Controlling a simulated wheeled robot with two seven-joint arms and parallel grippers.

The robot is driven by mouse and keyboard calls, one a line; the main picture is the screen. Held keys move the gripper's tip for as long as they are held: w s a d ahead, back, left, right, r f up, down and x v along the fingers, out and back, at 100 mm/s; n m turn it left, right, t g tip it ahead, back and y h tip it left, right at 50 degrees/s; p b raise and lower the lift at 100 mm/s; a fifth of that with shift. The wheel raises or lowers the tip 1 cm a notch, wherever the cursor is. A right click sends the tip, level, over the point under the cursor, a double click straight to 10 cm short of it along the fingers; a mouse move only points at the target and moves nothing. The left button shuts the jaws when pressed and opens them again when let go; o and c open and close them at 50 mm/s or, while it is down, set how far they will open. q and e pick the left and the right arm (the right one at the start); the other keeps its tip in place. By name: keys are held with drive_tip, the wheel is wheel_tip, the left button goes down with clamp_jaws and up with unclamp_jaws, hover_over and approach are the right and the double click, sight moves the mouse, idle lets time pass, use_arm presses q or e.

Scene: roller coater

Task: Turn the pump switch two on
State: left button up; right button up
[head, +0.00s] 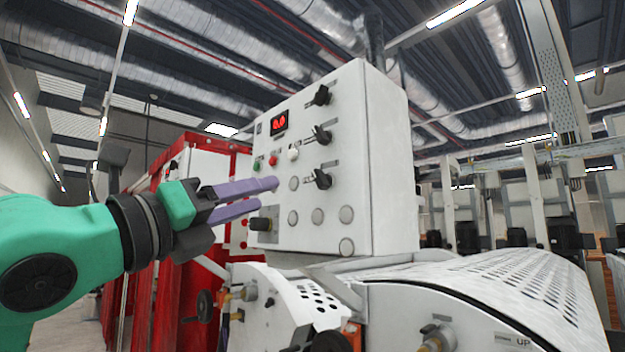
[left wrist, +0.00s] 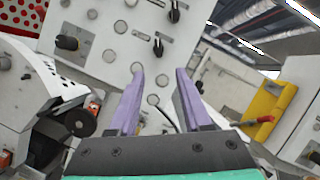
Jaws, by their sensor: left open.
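A white control panel (head: 345,205) stands in front of me. Three black rotary switches sit in a column on its face: the upper (head: 320,96), the middle (head: 321,134) and the lower (head: 321,179). Their labels are too small to read, so I cannot tell which is pump switch two. My left gripper (head: 268,193) has purple fingers, open and empty, left of the lower switch and apart from it. In the left wrist view, the panel lies beyond the fingers (left wrist: 160,72), with two black switches (left wrist: 157,47) (left wrist: 174,13) showing. My right gripper is not in view.
White perforated roller covers (head: 490,285) lie below right. A red cabinet (head: 175,265) stands behind my left arm.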

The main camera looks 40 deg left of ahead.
use_arm(q)
drive_tip(key=p, duration=0.4)
approach(317, 180)
drive_tip(key=w+r, duration=0.1)
drive_tip(key=shift+y, duration=0.3)
drive_tip(key=p+x, duration=0.4)
drive_tip(key=x, duration=0.4)
drive_tip(key=shift+a, duration=0.1)
drive_tip(key=shift+w+f, duration=0.15)
drive_tip(key=shift+w, duration=0.2)
clamp_jaws()
